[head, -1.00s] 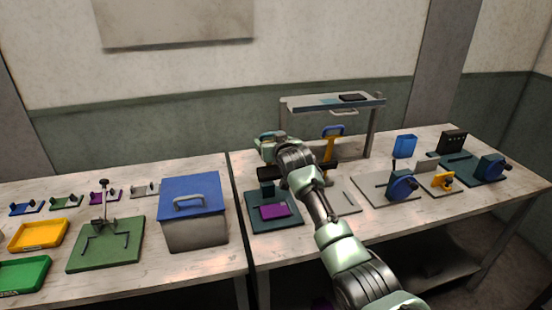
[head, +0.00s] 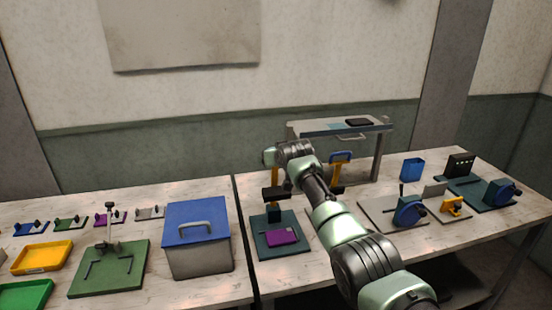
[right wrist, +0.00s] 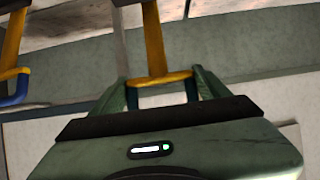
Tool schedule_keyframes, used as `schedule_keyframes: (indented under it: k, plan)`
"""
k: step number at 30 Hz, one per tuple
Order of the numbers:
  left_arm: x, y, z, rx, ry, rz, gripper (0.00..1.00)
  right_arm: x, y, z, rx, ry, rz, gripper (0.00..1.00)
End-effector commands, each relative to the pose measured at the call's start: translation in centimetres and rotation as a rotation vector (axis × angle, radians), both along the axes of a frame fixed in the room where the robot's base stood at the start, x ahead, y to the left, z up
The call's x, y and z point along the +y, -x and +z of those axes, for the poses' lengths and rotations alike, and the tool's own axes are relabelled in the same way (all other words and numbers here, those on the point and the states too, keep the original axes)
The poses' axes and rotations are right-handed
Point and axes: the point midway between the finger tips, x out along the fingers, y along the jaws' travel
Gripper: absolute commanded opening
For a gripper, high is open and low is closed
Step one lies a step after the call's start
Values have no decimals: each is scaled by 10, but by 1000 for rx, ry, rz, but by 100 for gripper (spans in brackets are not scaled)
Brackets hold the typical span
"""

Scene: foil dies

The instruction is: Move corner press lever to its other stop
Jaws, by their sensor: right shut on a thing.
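Two presses with yellow levers stand near the middle of the right table. The left press has a dark teal base (head: 263,247) with a purple block (head: 282,237) on it. Its yellow lever (head: 275,172) stands about upright. My right gripper (head: 272,157) is at the top of this lever. In the right wrist view its two green fingers (right wrist: 160,92) are shut on the yellow crossbar (right wrist: 159,79) of the lever. The other lever, with a blue handle (head: 341,156), stands to the right and is apart from the gripper. My left gripper is out of view.
A raised shelf (head: 340,129) stands behind the presses. A blue-lidded box (head: 196,220) is to the left. Blue-wheeled devices (head: 408,211) and a blue bin (head: 411,168) are to the right. My right arm hides part of the table.

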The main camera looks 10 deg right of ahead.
Motion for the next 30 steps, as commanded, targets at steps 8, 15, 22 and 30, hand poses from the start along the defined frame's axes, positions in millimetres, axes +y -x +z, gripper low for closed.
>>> schedule_keyframes:
  k: [8,15,22,30]
  plan:
    - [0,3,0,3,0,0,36,-2,-3,12,-23,2,-2,84]
    - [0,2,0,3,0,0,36,-1,-1,9,-17,0,-1,84]
    - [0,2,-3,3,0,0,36,-1,10,14,-17,-1,0,84]
    - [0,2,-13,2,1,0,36,-4,38,28,-19,0,-2,84]
